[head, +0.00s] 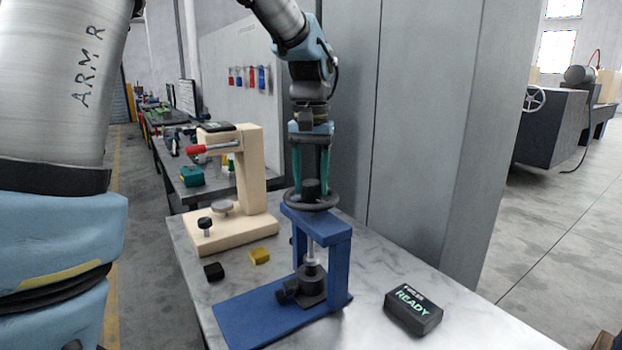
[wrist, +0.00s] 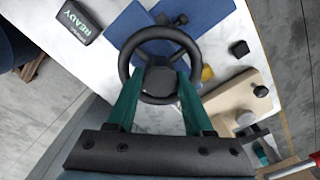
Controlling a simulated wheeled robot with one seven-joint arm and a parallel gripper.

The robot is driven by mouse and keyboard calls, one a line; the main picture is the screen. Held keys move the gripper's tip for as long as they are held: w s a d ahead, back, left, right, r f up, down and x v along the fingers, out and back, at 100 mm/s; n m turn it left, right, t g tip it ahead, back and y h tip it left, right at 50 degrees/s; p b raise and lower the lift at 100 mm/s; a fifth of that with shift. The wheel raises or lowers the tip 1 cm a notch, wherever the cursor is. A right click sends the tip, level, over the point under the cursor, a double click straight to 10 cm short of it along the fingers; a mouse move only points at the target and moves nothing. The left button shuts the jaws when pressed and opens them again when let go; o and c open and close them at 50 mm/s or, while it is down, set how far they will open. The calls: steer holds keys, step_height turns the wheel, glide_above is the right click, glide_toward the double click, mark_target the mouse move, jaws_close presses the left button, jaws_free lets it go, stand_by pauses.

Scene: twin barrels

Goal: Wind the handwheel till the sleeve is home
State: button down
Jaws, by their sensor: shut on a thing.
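The blue press frame (head: 345,270) stands on the marble-topped table, with the black handwheel (head: 291,200) level on its top. The wheel and its spokes show clearly in the wrist view (wrist: 126,60). My gripper (head: 312,182) points straight down, its two teal fingers shut on the wheel's black hub (wrist: 160,80). A silver rod (head: 313,252) runs down below the frame's top into a dark stepped part (head: 311,284) near the blue base. I cannot tell which piece is the sleeve, or whether a gap is left around it.
A black box (head: 413,306) reading READY sits right of the press. A beige clamp stand (head: 250,180) with a red-handled lever stands at the back left. A black block (head: 213,271) and a yellow block (head: 260,256) lie left. A grey cabinet rises behind.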

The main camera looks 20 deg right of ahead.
mark_target(311, 182)
steer(key=m+p, duration=0.1)
steer(key=m, duration=0.3)
steer(key=shift+m+p, duration=0.3)
steer(key=shift+m, duration=1.8)
steer(key=c, duration=0.6)
jaws_free()
step_height(311, 182, up, 11)
steer(key=shift+f+b, duration=0.1)
steer(key=shift+b, duration=1)
